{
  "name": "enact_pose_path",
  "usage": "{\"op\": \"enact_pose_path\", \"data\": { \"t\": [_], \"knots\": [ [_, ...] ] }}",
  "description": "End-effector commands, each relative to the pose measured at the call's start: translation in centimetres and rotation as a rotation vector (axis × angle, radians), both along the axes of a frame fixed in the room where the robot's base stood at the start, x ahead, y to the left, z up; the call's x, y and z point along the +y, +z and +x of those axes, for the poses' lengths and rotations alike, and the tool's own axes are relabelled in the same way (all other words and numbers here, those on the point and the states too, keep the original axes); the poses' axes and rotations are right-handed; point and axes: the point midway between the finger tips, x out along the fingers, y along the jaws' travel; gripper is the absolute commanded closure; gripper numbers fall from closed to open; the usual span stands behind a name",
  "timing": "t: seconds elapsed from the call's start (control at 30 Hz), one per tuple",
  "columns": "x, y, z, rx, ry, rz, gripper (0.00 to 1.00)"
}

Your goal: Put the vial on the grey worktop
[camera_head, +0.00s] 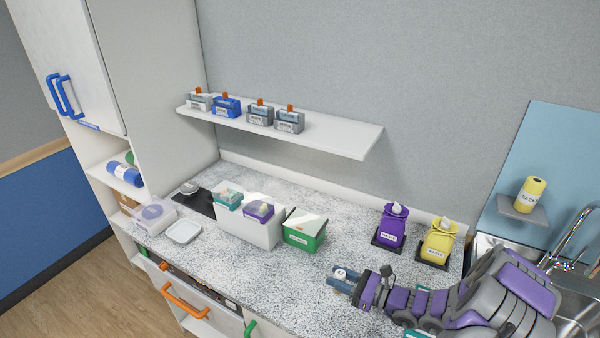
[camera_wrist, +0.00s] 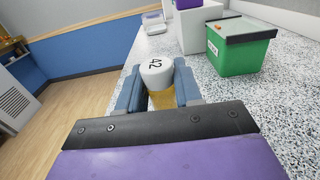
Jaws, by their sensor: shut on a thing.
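The vial (camera_wrist: 157,72) has a white cap marked 42 and an amber body. My gripper (camera_wrist: 158,88) is shut on it, with one blue-grey finger on each side. In the head view the vial's white cap (camera_head: 340,273) shows between the fingers of my gripper (camera_head: 342,279), low over the front part of the worktop. The speckled grey worktop (camera_head: 290,272) runs along the wall; it also shows in the wrist view (camera_wrist: 222,98). The lower part of the vial is hidden, so I cannot tell whether it touches the worktop.
A green bin (camera_head: 304,232) and a white box (camera_head: 250,229) stand left of my gripper. Purple (camera_head: 391,229) and yellow (camera_head: 438,243) containers stand behind it, with a sink at the right. The worktop between green bin and gripper is clear. A white shelf (camera_head: 330,136) hangs above.

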Motion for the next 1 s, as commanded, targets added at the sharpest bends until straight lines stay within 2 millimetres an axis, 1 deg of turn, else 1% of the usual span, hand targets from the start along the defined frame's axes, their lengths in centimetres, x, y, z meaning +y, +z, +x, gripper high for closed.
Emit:
{"op": "enact_pose_path", "data": {
  "t": [0.17,0.4,0.6,0.8,0.93,1.0],
  "knots": [
    [0.3,1.9,1.4,-0.002,-0.077,0.005,1.0],
    [0.6,5.7,4.1,-0.003,-0.256,0.005,1.0],
    [1.1,8.0,5.2,0.0,-0.387,0.003,1.0],
    [1.5,8.9,5.4,0.003,-0.456,0.002,1.0],
    [1.5,9.4,5.5,0.0,-0.474,-0.002,1.0],
    [1.5,10.0,5.7,-0.003,-0.483,-0.006,1.0]
  ]
}}
